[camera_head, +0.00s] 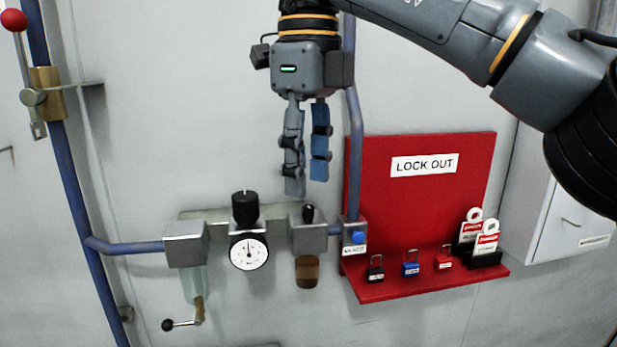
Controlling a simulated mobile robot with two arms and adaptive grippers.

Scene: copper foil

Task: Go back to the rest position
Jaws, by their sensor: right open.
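My right gripper (307,188) shows at the top middle, with its arm coming in from the upper right. It points downward, its two fingers are apart with nothing between them. It hangs in front of the wall, above the pipe assembly and left of the red lockout board. My left gripper is not in the picture.
A red lockout board (375,180) holds small padlocks, black (375,268), blue (410,264) and red (443,258), plus tags (486,238). A gauge (248,252) and blue pipes (72,180) run along the wall. A red-knobbed lever (14,20) is at upper left. A white cabinet (570,220) stands right.

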